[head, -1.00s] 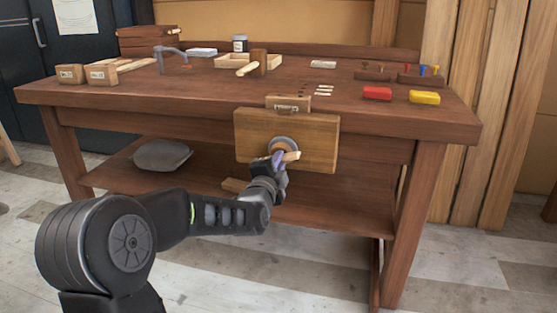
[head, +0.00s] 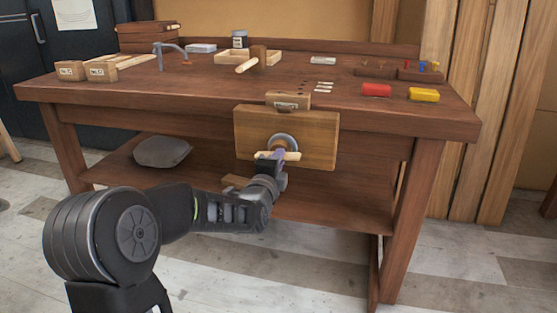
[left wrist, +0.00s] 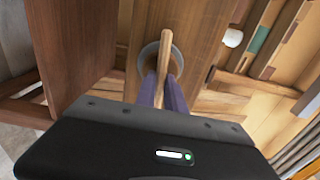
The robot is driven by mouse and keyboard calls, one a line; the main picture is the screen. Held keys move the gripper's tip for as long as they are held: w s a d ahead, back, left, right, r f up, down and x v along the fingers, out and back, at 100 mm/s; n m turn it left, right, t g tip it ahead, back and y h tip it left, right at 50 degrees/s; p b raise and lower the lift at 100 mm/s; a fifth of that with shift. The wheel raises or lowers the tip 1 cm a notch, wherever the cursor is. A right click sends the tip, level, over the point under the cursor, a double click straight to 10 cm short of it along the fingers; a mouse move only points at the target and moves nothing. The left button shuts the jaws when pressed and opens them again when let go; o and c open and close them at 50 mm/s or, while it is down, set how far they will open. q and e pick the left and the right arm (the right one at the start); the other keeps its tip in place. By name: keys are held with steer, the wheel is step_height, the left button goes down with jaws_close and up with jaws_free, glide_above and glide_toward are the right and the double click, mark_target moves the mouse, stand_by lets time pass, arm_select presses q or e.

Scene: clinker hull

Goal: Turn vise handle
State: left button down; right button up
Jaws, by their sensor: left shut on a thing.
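The vise (head: 314,130) is a wooden jaw block on the front of the workbench, with a grey round collar (head: 284,142). Its light wooden handle (head: 292,156) lies nearly level across the collar in the head view. My left gripper (head: 277,155) is at the handle, its purple fingers closed around it. In the left wrist view the handle (left wrist: 168,45) runs up from between the two fingers (left wrist: 163,92), with the collar (left wrist: 147,58) behind it. My right gripper is not in view.
The workbench top (head: 210,88) holds a mallet (head: 253,60), a red block (head: 376,90) and a yellow block (head: 424,95). A grey rounded object (head: 162,151) lies on the lower shelf (head: 330,205). Floor in front is open.

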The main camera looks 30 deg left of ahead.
arm_select(q)
steer(key=c, duration=1.8)
jaws_free()
steer(key=shift+f, duration=0.35)
steer(key=o, duration=0.3)
steer(key=shift+s+r, duration=0.1)
steer(key=shift+r, duration=0.1)
steer(key=shift+o, duration=0.2)
steer(key=shift+s, duration=0.1)
steer(key=p+v, duration=0.1)
steer(key=v, duration=0.6)
steer(key=shift+s+d, duration=0.15)
steer(key=shift+s, duration=0.1)
